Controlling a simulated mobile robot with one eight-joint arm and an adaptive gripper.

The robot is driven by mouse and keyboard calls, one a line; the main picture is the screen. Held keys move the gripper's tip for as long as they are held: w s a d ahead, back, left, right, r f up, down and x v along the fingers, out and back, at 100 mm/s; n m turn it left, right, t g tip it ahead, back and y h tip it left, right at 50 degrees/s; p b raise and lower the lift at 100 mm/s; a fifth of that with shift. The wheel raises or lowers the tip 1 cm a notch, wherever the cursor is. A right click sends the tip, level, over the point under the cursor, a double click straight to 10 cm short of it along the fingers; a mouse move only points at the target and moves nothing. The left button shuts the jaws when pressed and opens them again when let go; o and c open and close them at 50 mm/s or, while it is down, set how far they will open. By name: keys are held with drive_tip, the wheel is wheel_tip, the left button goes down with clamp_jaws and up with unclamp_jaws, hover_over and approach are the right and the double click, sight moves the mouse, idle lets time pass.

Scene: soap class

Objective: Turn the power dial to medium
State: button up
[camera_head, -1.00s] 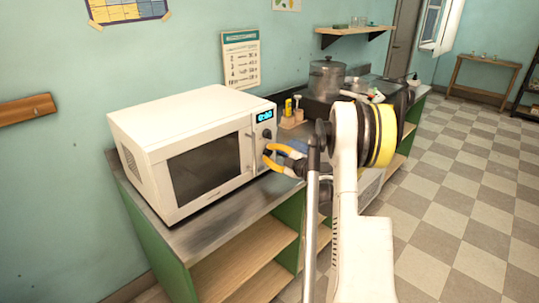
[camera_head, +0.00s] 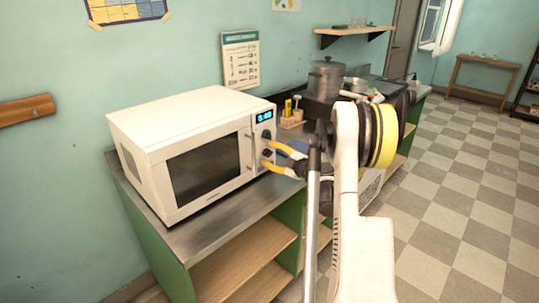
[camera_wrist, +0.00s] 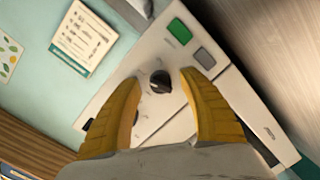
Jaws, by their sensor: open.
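The white microwave (camera_head: 185,140) stands on the counter, with a control panel on its right side. The panel has a lit display (camera_head: 264,116), an upper dark dial (camera_head: 266,134) and a lower dark dial (camera_head: 266,153). I cannot read which one is the power dial. My gripper (camera_head: 265,155) is open, its yellow fingers at the panel around the lower dial. In the wrist view this dial (camera_wrist: 160,82) sits between the spread fingertips, with a gap visible on each side. The other dial is mostly hidden behind the left finger.
A green button (camera_wrist: 179,31) and a grey button (camera_wrist: 205,58) lie beyond the dial, close to the right fingertip. The microwave's door handle (camera_head: 252,150) is just left of the panel. A pot (camera_head: 327,78) and small bottles stand behind on the counter.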

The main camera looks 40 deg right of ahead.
drive_tip(key=s+r, duration=0.1)
drive_tip(key=s, duration=1)
drive_tip(key=shift+s+d, duration=0.25)
drive_tip(key=shift+s, duration=0.05)
drive_tip(key=shift+r, duration=0.1)
drive_tip(key=w+a+r+m+h, duration=0.1)
drive_tip(key=a+r+m+h, duration=0.25)
drive_tip(key=r, duration=0.35)
drive_tip(key=w+a+r+m+t+h, duration=0.15)
drive_tip(key=a+r, duration=0.25)
drive_tip(key=r, duration=0.4)
drive_tip(key=w+a+r+m+h, duration=0.2)
drive_tip(key=a+r+m+h, duration=0.15)
drive_tip(key=r, duration=0.35)
drive_tip(key=s+a+f+m+g+y, duration=0.1)
drive_tip(key=s+a+f+g+y, duration=0.1)
drive_tip(key=s+a+f, duration=0.4)
drive_tip(key=s+a+f+g+y, duration=0.3)
drive_tip(key=s+a+f+g, duration=0.2)
drive_tip(key=s+a, duration=0.4)
drive_tip(key=s+a+f+m+g+y, duration=0.1)
drive_tip(key=s+a+f+g+y, duration=0.2)
drive_tip(key=a, duration=1.2)
drive_tip(key=s+f+g, duration=0.1)
drive_tip(key=s+f, duration=0.2)
drive_tip(key=s, duration=0.2)
drive_tip(key=shift+a+f+m, duration=0.25)
drive_tip(key=shift+f+m, duration=0.1)
drive_tip(key=shift+o, duration=0.4)
